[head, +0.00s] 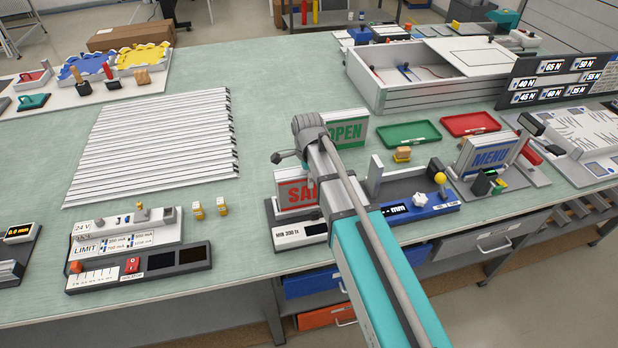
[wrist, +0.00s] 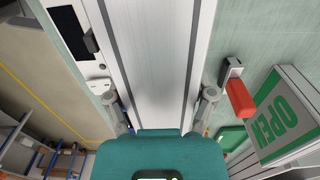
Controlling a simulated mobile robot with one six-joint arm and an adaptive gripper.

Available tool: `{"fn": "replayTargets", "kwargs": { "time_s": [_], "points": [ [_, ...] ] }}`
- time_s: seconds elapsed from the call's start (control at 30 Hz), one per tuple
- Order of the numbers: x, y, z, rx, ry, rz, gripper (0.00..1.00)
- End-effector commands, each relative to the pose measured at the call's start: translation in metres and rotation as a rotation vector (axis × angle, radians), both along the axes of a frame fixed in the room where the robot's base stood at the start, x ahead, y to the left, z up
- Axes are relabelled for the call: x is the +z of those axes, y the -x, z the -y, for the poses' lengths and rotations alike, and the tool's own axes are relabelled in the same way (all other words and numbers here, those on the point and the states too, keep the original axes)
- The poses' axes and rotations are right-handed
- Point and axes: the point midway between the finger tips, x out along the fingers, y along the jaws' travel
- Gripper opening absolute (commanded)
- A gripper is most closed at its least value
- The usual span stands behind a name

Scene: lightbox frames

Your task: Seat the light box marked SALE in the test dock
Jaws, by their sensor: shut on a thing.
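The light box marked SALE (head: 293,193) stands upright at the test dock (head: 301,234), whose front label reads MIN 200 lx. My arm covers its right part in the head view. In the wrist view the white body of the light box (wrist: 153,60) runs between the fingers of my gripper (wrist: 160,112), which is shut on it. The dock's dark display (wrist: 68,30) shows at the upper left there. I cannot tell whether the box's bottom is fully down in the dock.
The OPEN light box (head: 347,130) stands behind, and the MENU light box (head: 489,156) stands to the right. A red block on a grey bracket (wrist: 239,97) is close beside the held box. Green (head: 409,134) and red (head: 470,124) trays lie farther back. White slats (head: 155,145) cover the table's left.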

Motion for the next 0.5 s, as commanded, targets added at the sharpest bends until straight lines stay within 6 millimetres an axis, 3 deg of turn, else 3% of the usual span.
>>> {"fn": "replayTargets", "kwargs": {
  "time_s": [0.23,0.27,0.4,0.5],
  "points": [
    [-0.0034,-0.0002,0.0003,0.0,0.0,0.0,0.1],
    [-0.0034,-0.0002,0.0003,0.0,0.0,0.0,0.73],
    [-0.0026,-0.0002,0.0004,-0.001,0.0,0.0,0.99],
    [-0.0025,-0.0002,0.0005,-0.001,0.0,0.0,1.0]
  ]
}}
